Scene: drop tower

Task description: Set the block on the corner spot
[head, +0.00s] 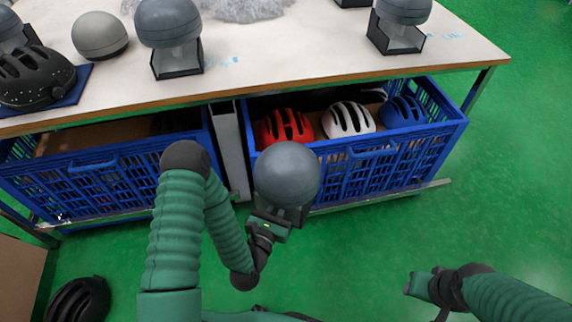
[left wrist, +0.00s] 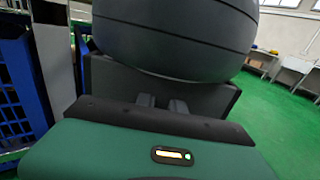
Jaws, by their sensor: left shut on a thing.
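My left gripper (head: 278,222) is shut on a block, a dark grey head-shaped dome (head: 287,173) with a black angular base. It is held in front of the blue crates, below the level of the tabletop. In the left wrist view the dome (left wrist: 175,35) fills the upper middle, and its black base (left wrist: 205,95) is at the jaws. Similar grey domes on black stands are on the table (head: 300,45), one at the left (head: 168,25) and one near the right corner (head: 402,12). My right gripper (head: 420,284) is low at the right, apart from everything; its jaws are unclear.
A blue crate (head: 365,170) with red, white and blue helmets sits under the table. Another blue crate (head: 100,185) is at the left. A black helmet (head: 35,78) and a light grey dome (head: 99,35) are on the tabletop. A dark helmet (head: 78,300) lies on the green floor.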

